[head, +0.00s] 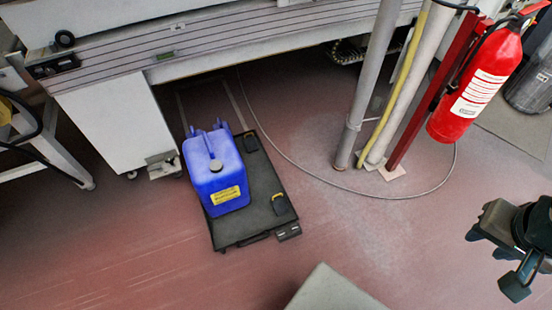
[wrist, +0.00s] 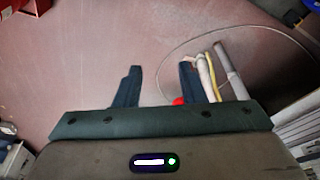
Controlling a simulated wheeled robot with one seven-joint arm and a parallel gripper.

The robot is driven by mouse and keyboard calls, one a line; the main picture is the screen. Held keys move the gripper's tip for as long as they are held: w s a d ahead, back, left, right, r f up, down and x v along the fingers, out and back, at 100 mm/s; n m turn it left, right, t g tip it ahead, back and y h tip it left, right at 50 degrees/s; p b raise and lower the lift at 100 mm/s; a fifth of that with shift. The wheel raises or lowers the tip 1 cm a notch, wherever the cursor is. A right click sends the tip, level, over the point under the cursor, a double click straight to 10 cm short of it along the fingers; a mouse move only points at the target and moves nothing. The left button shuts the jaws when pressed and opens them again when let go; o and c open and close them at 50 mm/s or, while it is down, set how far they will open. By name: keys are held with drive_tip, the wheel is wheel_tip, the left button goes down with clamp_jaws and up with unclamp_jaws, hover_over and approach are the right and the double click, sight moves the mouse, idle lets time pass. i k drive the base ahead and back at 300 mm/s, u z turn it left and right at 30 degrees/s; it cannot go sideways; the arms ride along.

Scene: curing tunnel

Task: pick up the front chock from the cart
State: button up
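A low dark flat cart (head: 240,232) stands on the red floor in the head view, left of centre. A blue jerrycan (head: 214,178) with a yellow label stands on its left side. Two small black chocks with yellowish edges sit along its right side: the nearer, front chock (head: 280,204) and a far chock (head: 251,142). My gripper (head: 497,257) is at the right edge of the head view, well apart from the cart. In the wrist view my gripper (wrist: 160,68) has its two fingers spread with nothing between them. The cart and chocks are not seen in the wrist view.
A white machine (head: 115,125) overhangs the cart's far end. Grey pipes (head: 362,110), a red post (head: 420,115) and a red fire extinguisher (head: 480,85) stand at right. A thin cable (head: 310,175) loops over the floor. Floor between cart and gripper is mostly clear.

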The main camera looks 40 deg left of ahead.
sight(278, 205)
drive_tip(key=u, duration=0.95)
drive_tip(key=i, duration=0.95)
drive_tip(key=u, duration=0.75)
